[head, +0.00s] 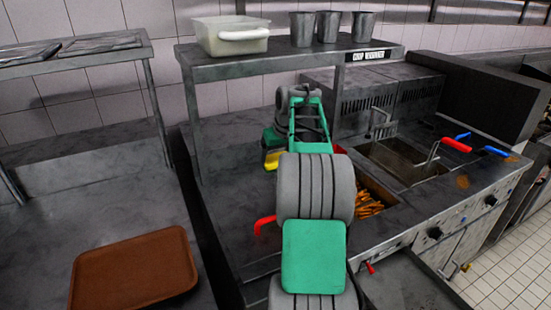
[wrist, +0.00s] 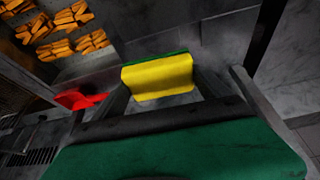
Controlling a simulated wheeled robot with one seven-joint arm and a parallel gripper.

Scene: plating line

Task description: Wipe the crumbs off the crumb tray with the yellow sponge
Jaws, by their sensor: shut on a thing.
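The yellow sponge (wrist: 160,80), with a green layer along one side, sits between the fingers of my gripper (wrist: 162,92) in the wrist view. My gripper is shut on it. In the head view the sponge (head: 272,160) shows as a small yellow patch at the left of my green and grey arm, over the dark counter below the shelf. My arm hides much of the surface around it. I cannot make out any crumbs. A brown tray (head: 132,272) lies on the left counter, apart from my gripper; I cannot tell whether it is the crumb tray.
A fryer station with fries (head: 367,203), wells and red and blue handles (head: 455,145) stands to the right. Fries (wrist: 62,28) and a red handle (wrist: 80,100) show in the wrist view. A shelf (head: 280,58) above holds a white bin (head: 231,36) and metal cups (head: 327,28).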

